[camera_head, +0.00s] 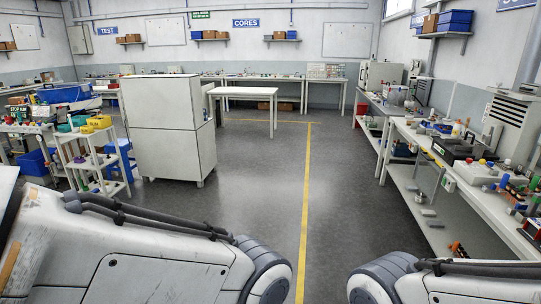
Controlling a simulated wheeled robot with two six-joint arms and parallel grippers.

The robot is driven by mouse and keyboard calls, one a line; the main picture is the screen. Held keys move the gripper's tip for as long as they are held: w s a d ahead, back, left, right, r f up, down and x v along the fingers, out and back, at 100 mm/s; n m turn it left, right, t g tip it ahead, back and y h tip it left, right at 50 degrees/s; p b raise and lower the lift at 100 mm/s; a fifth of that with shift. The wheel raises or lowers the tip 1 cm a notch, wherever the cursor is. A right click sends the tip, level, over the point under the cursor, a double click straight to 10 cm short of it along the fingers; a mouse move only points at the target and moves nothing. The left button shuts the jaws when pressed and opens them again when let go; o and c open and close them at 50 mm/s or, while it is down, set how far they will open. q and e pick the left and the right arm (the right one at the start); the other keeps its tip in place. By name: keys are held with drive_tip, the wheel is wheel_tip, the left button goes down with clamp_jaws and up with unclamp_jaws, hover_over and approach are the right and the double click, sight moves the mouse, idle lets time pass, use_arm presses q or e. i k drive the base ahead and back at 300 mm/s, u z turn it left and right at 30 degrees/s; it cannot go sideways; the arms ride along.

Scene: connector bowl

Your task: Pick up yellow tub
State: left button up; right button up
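A small yellow tub (99,122) sits on the top of a white shelf cart (88,136) at the left, well away from me. A teal tub (79,120) and a green tub (65,127) stand beside it on its left. The yellow tub is small in the picture, so its contents cannot be made out. Links of both my arms fill the bottom left and bottom right corners. Neither gripper shows in this view.
A tall white cabinet (166,130) stands on the floor just right of the cart. A cluttered workbench (470,178) runs along the right. The grey floor (250,195) ahead is clear, with a yellow line (305,190).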

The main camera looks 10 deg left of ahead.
sight(86, 130)
drive_tip(key=z, duration=0.2)
drive_tip(key=i, duration=3.55)
drive_tip(key=u, duration=1.1)
drive_tip(key=i, duration=1.05)
drive_tip(key=u, duration=1.25)
drive_tip(key=i, duration=1.6)
drive_tip(key=u, duration=0.45)
drive_tip(key=i, duration=2.65)
drive_tip(key=u, duration=0.3)
